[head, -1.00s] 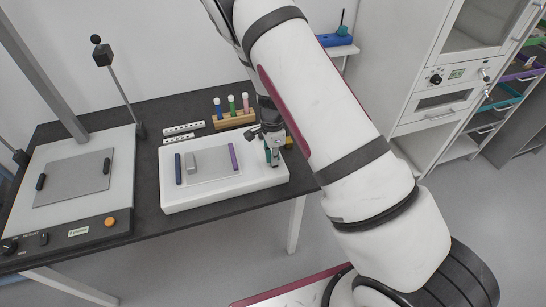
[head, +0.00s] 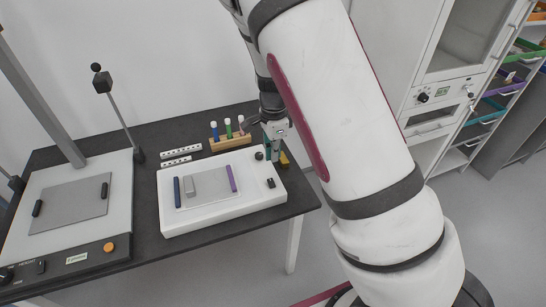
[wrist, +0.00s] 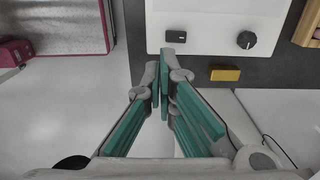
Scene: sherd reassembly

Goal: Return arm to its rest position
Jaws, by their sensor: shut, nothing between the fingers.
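My arm (head: 345,120) reaches from the lower right up across the head view, then down to the table's far right corner. My gripper (head: 273,157) hangs at the right end of a white device (head: 205,222), close to its corner in that view. In the wrist view the gripper (wrist: 165,75) has its teal-padded fingers closed together with nothing between them. The white device (wrist: 220,25) lies ahead of the fingertips there, with a black switch and a knob on it.
The device bears a grey plate (head: 212,190), a blue bar (head: 178,192) and a purple bar (head: 232,179). Behind it stands a wooden rack (head: 221,143) with capped vials. A yellow block (wrist: 225,74) lies near the fingers. A cabinet (head: 432,100) stands right; a post-mounted device (head: 100,225) stands left.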

